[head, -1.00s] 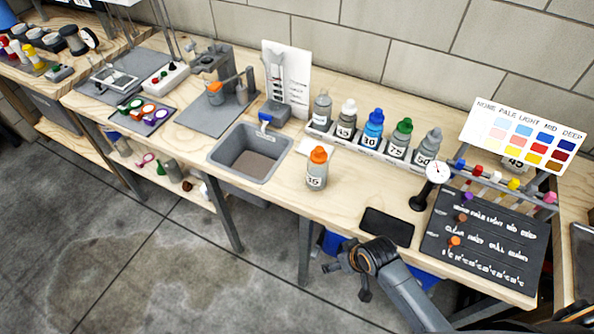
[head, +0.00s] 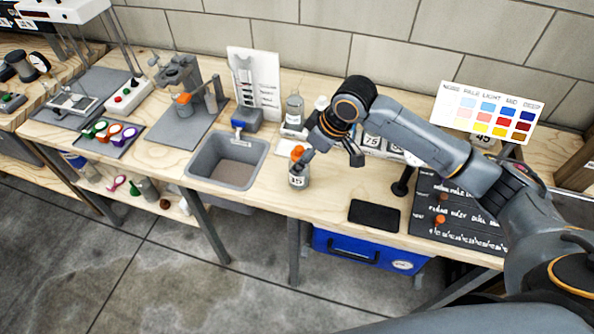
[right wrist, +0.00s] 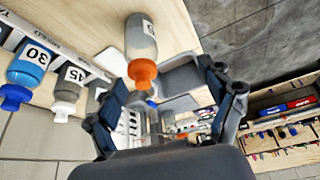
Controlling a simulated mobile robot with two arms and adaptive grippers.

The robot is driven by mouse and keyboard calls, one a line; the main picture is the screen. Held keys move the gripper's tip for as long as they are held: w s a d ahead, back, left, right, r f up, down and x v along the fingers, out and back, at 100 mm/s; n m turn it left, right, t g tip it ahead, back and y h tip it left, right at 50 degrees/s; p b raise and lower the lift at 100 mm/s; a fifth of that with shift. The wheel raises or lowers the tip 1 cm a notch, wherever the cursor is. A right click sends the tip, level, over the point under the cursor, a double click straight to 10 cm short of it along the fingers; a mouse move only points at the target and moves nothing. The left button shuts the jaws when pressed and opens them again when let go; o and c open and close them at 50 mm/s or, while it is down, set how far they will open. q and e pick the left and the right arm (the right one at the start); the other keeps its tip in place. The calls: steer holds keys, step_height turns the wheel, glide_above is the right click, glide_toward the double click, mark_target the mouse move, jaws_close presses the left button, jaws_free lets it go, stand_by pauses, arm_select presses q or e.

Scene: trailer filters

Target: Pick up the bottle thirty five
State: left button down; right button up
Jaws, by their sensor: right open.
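The orange-capped bottle (head: 298,178) stands upright on the workbench, right of the sink. Its label seems to read 35, but the first digit is unclear. My right gripper (head: 331,156) is open and empty, just right of the bottle and near cap height. One finger is close to the orange cap in the head view; I cannot tell whether they touch. In the right wrist view the bottle (right wrist: 141,40) appears upside down, beyond the open fingers (right wrist: 168,92) and toward the left one. My left gripper is out of view.
A row of bottles stands behind, partly hidden by my arm: a grey one (head: 294,107), a blue 30 (right wrist: 27,68) and a grey 45 (right wrist: 68,88). The sink (head: 228,160) is left. A black pad (head: 374,215) and colour chart (head: 488,112) are right.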

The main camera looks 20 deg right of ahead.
steer(key=w+d+r, duration=0.2)
steer(key=d+r, duration=0.1)
steer(key=p+x, duration=0.1)
steer(key=x, duration=0.7)
steer(key=shift+s+d, duration=0.1)
steer(key=p+x, duration=0.1)
steer(key=x, duration=0.3)
steer(key=shift+s+f+p, duration=0.2)
steer(key=shift+f+p, duration=0.1)
steer(key=shift+p, duration=0.1)
steer(key=shift+w+f, duration=0.15)
steer(key=shift+f, duration=0.35)
steer(key=c, duration=1.4)
steer(key=shift+r, duration=0.1)
steer(key=shift+c, duration=0.6)
